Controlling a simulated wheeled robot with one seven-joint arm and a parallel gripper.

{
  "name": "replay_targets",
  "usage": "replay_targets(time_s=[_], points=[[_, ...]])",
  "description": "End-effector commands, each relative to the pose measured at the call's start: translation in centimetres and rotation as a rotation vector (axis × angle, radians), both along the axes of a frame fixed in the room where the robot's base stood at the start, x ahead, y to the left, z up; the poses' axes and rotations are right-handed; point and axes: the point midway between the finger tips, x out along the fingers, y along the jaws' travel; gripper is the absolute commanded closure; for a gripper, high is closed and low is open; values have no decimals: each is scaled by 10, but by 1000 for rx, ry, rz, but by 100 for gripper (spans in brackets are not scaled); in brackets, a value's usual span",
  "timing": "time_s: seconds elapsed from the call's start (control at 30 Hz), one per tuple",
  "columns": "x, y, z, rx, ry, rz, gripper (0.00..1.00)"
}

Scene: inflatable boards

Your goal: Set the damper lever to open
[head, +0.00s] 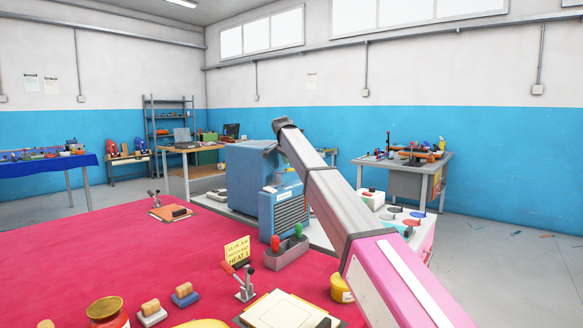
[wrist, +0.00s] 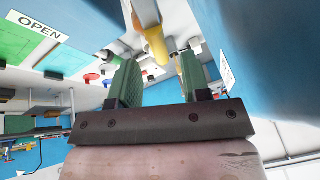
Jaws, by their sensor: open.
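In the wrist view my gripper (wrist: 160,66) is open, its two green-padded fingers spread apart. A yellow-ended lever (wrist: 156,45), which looks like the damper lever, hangs between the fingertips. I cannot tell whether either finger touches it. In the head view my arm reaches to the blue machine (head: 248,178), and my gripper is hidden there.
In the head view a red-topped table (head: 110,250) holds a grey box with red and green handles (head: 286,254), a yellow note (head: 237,250) and small tools.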

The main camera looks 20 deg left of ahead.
Motion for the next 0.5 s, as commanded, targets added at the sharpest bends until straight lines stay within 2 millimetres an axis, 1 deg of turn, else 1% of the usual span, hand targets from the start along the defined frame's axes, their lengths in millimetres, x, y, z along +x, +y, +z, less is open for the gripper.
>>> replay_targets(time_s=[0.03,0.1,0.3,0.4,0.5], points=[[-4,1,9,1,-1,0,57],[-10,3,22,0,-1,0,57],[-24,5,54,0,-1,0,57],[-29,6,65,0,0,-1,57],[-33,7,72,-1,1,0,57]])
